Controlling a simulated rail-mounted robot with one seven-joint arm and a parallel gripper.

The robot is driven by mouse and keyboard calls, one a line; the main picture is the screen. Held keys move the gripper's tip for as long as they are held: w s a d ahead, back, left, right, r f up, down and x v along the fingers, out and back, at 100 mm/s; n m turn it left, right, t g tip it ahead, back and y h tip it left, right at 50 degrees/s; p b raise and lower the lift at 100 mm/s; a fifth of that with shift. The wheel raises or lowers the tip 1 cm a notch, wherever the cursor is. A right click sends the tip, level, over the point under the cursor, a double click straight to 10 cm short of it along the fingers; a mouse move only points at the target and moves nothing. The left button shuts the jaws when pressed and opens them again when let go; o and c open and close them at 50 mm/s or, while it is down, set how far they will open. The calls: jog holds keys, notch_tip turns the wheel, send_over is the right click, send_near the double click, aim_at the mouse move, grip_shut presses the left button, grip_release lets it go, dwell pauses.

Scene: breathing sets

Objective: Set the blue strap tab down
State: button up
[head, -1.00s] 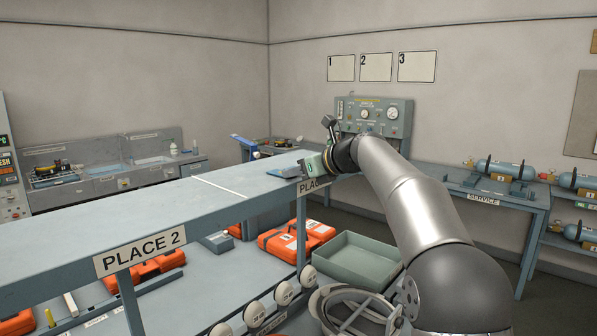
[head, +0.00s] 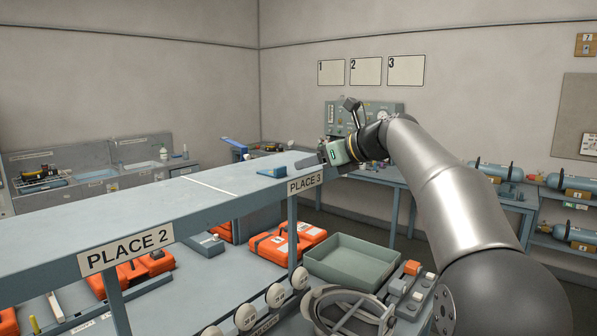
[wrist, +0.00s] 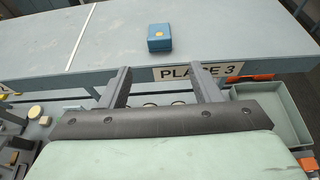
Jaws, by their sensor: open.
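In the head view the tab (head: 272,174) sits near the bench's far end. My gripper (wrist: 163,84) is open and empty, its two fingers apart. The fingertips are near the bench's labelled edge, short of the tab and not touching it. In the head view my gripper (head: 309,162) is right of the tab.
A PLACE 2 label (head: 127,250) marks the nearer bench edge, with a white line (head: 210,186) across the top. The bench top around the tab is clear.

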jog(key=shift+v, duration=1.65)
jog(key=s+d+f+n+g+h, duration=0.2)
jog(key=s+f+n, duration=0.6)
jog(key=s+f, duration=0.4)
jog(key=s+d+f+n+g+h, duration=0.2)
jog(key=s+f+n+g+h, duration=0.1)
jog(key=s+f+n, duration=0.6)
jog(key=s+d+f+n+g+h, duration=0.3)
jog(key=s+f+n, duration=0.6)
jog(key=s+f, duration=0.7)
jog(key=s+h, duration=0.2)
jog(key=s, duration=0.1)
jog(key=shift+f, duration=0.3)
